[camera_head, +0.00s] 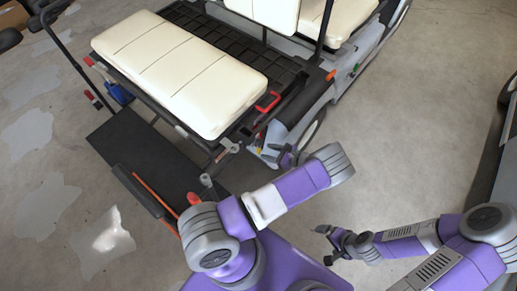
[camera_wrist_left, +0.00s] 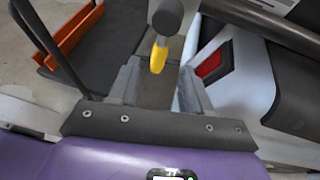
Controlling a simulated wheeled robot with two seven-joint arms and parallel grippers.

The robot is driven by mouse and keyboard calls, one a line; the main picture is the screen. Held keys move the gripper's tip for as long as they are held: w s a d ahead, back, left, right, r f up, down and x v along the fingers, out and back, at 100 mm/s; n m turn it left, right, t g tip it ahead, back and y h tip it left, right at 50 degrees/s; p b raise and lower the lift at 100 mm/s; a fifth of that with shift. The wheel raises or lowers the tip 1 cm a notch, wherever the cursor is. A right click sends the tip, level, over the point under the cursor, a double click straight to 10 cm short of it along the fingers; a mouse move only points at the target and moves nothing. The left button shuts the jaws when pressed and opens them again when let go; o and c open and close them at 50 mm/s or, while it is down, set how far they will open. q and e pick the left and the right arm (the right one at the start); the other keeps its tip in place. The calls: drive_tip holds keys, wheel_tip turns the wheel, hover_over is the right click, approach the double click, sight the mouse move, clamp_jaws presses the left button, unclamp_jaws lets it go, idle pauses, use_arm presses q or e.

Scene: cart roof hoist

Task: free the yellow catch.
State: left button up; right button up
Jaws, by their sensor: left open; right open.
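The yellow catch (camera_wrist_left: 158,56) is a small rounded lever at the end of a dark grey post in the left wrist view. It also shows as a small yellow spot in the head view (camera_head: 259,150), at the cart's rear corner. My left gripper (camera_wrist_left: 158,82) is open, and the catch appears between and just beyond its fingertips; I cannot tell whether they touch. In the head view the left gripper (camera_head: 272,154) is at that corner, partly hidden by its wrist. My right gripper (camera_head: 325,245) is open and empty over bare floor.
The cart has a cream seat (camera_head: 180,70), a red handle (camera_head: 267,102) and a dark rear platform (camera_head: 145,150). A red tail light (camera_wrist_left: 212,65) and dark bars sit close right of the catch. Floor (camera_head: 420,130) right of the cart is clear.

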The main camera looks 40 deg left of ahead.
sight(258, 150)
use_arm(q)
drive_tip(key=x, duration=0.6)
drive_tip(key=shift+b, duration=0.4)
clamp_jaws()
